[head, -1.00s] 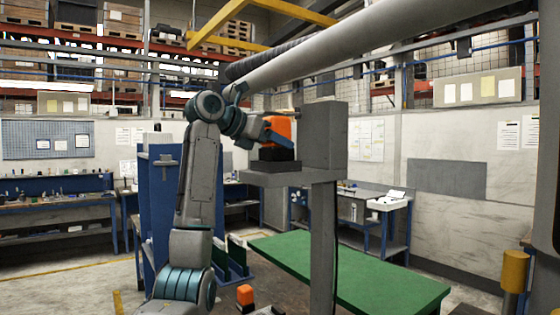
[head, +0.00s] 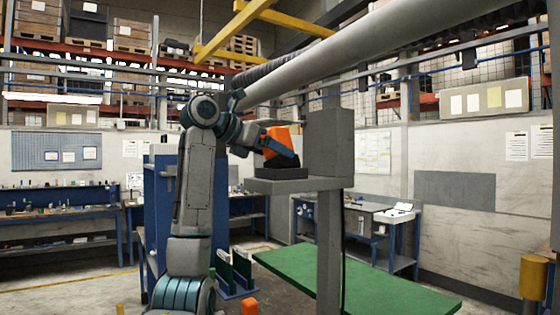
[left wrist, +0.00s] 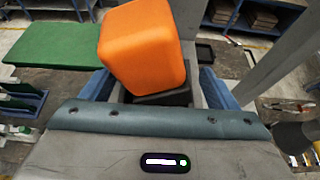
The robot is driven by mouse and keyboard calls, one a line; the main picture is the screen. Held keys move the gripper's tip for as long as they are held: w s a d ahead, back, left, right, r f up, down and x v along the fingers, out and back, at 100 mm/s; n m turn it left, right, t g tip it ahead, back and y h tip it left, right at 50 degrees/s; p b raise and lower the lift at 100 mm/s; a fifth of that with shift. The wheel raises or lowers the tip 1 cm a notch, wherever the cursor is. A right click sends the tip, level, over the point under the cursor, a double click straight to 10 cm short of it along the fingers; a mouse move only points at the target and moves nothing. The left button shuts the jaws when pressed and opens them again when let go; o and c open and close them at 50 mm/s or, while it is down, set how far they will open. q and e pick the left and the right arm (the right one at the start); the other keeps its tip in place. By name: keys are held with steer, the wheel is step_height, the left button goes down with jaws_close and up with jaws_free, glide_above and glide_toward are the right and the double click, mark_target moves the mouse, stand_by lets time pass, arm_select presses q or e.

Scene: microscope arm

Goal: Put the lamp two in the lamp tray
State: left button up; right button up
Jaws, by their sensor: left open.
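An orange block-shaped lamp (head: 284,139) with a dark lower part sits tilted on a black tray-like base (head: 270,187), on the grey bracket's shelf (head: 292,185). I cannot tell whether it is lamp two. My left gripper (head: 268,143) is open at the lamp, with a blue finger across its near side. In the left wrist view the lamp (left wrist: 143,45) stands between the two blue fingers, with the black base (left wrist: 165,98) partly hidden behind it. A second orange lamp (head: 249,306) shows at the bottom edge of the head view, mostly cut off. My right gripper is out of view.
A grey post (head: 329,245) carries the shelf, with a grey block (head: 330,143) right of the lamp. A thick grey tube (head: 350,48) passes overhead. A green tabletop (head: 380,288) lies lower right, and a blue cabinet (head: 160,220) stands behind my left arm.

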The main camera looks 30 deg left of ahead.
arm_select(q)
steer(key=b+v, duration=0.2)
steer(key=v, duration=0.7)
steer(key=shift+b, duration=0.35)
steer(key=shift+a, duration=0.15)
